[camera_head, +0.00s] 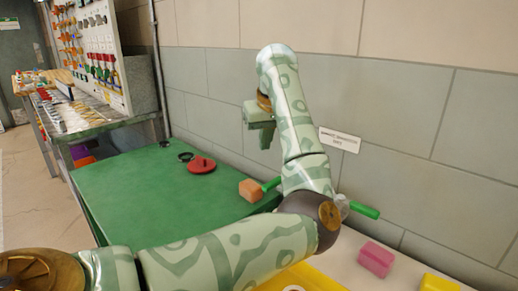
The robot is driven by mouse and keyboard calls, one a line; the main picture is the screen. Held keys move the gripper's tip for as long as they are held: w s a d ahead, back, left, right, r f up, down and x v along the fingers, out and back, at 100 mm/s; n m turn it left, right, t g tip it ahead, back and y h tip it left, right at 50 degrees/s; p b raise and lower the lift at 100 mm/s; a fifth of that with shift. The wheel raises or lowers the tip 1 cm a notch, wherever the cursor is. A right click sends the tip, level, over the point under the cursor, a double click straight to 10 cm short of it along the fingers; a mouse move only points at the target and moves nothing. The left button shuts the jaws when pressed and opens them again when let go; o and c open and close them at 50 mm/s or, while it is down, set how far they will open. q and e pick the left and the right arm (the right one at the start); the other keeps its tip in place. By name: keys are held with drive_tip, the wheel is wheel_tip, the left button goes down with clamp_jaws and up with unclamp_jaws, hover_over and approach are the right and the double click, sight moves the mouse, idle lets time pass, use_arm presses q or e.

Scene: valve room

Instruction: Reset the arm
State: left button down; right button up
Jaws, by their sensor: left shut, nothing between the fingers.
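My left arm comes in from the lower left, bends at a dark elbow joint and rises in front of the tiled wall. My left gripper (260,124) is at its end, pointing down above the back of the green table (135,195). It is shut with nothing in it and clear of the things on the table. My right gripper is out of view.
A red disc (202,166), dark rings (186,157) and an orange block (251,190) lie on the green table. Green handles (364,210) show beside my arm. A pink block (376,259) and a yellow block (438,284) lie lower right. A stocked shelf (90,112) stands left.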

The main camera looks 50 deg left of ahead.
use_arm(q)
drive_tip(key=shift+d+r, duration=0.2)
drive_tip(key=shift+r, duration=0.3)
